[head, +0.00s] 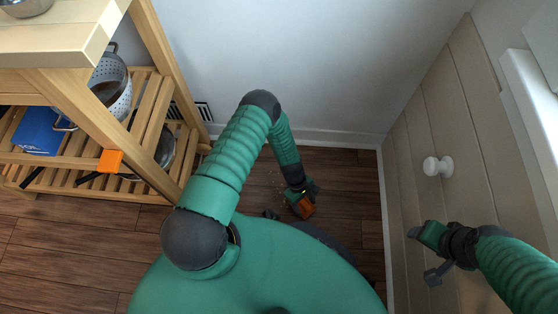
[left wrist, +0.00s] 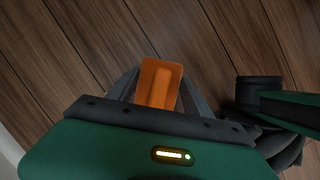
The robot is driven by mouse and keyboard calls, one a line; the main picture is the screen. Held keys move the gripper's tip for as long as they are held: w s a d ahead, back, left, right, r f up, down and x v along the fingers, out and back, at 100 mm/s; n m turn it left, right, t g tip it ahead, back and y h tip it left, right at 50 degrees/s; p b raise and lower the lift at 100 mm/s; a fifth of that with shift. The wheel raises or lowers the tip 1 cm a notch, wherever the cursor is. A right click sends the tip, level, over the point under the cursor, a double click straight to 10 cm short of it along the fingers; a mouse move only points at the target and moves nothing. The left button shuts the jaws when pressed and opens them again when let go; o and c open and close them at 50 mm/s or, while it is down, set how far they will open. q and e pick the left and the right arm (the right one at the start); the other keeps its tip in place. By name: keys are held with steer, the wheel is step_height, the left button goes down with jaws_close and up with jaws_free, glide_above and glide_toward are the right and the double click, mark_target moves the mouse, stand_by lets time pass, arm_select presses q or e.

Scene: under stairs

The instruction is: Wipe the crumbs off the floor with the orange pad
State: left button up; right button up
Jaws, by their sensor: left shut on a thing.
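My left gripper (head: 301,196) is low over the wooden floor, shut on the orange pad (head: 306,207). In the left wrist view the pad (left wrist: 160,82) sits between the two dark fingers, with floorboards beyond it. I cannot tell whether the pad touches the floor. Tiny pale specks, likely crumbs (head: 274,178), show faintly on the boards left of the gripper; part of that floor is hidden by my arm and body. No crumbs are clear in the left wrist view. My right gripper (head: 424,254) is open and empty at the right, in front of the panelled wall.
A wooden shelf unit (head: 155,75) stands at the left with a colander (head: 110,88), a blue box (head: 38,130) and an orange item (head: 111,161). White skirting (head: 330,137) bounds the floor behind. A panelled wall with a white knob (head: 437,166) closes the right side.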

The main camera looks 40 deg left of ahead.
arm_select(q)
step_height(320, 180, up, 3)
steer(key=shift+a+p, duration=0.1)
steer(key=shift+p, duration=0.85)
steer(key=shift+r+p, duration=1.4)
steer(key=shift+r, duration=0.3)
